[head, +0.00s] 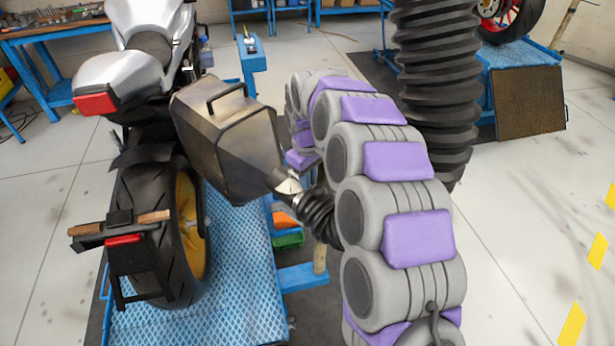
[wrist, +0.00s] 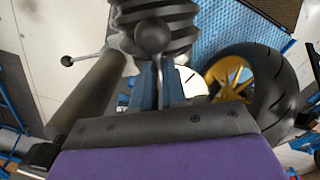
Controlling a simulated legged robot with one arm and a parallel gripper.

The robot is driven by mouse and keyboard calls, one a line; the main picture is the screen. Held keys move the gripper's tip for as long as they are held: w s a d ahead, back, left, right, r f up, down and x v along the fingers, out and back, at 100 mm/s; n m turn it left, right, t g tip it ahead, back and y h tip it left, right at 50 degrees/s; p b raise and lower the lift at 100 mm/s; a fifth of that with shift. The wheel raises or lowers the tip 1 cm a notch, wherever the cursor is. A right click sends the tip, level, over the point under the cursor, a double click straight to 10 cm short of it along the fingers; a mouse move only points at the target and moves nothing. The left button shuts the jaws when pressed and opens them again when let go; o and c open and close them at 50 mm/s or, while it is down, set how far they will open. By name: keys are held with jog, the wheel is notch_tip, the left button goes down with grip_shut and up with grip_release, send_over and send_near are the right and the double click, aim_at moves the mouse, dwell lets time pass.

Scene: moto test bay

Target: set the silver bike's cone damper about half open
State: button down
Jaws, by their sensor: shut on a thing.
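The silver bike (head: 135,75) stands at the left in the head view, on a blue lift. A metallic exhaust cone (head: 225,135) with a handle sits beside its tail; its narrow end meets a black ribbed hose (head: 322,215). In the wrist view the cone (wrist: 92,95) runs along the left. My gripper (wrist: 158,106) shows there as a dark bar over a purple part, shut on a thin damper lever (wrist: 159,82) with a black ball knob (wrist: 152,36). The bar hides the grip point. A pale plate (wrist: 192,81) lies beside the lever; its marks are unreadable. My arm hides the gripper in the head view.
A second, smaller knobbed handle (wrist: 66,60) sticks out left of the hose joint. The rear wheel (wrist: 240,85) is at the right of the wrist view. A thick black ribbed duct (head: 435,85) hangs behind my arm. Open floor (head: 530,220) lies right.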

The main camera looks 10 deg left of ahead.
jog(key=shift+a+r, duration=0.1)
dwell(0.3)
jog(key=m+p, duration=0.1)
jog(key=m, duration=0.1)
jog(key=s+a+m+p, duration=0.1)
jog(key=p, duration=0.1)
jog(key=shift+s+a+r+m, duration=0.1)
jog(key=shift+s+a+m, duration=0.1)
jog(key=shift+m, duration=0.2)
jog(key=shift+s+a+m+p, duration=0.35)
jog(key=shift+a+m+p, duration=0.3)
jog(key=shift+m, duration=0.55)
jog(key=shift+s+a+m+p, duration=0.15)
jog(key=shift+a+m+p, duration=0.25)
jog(key=shift+m, duration=0.3)
jog(key=shift+s+a+m+p, duration=0.1)
jog(key=shift+a+m+p, duration=0.25)
jog(key=shift+m, duration=0.35)
jog(key=c, duration=1.2)
grip_release()
jog(key=shift+f, duration=0.2)
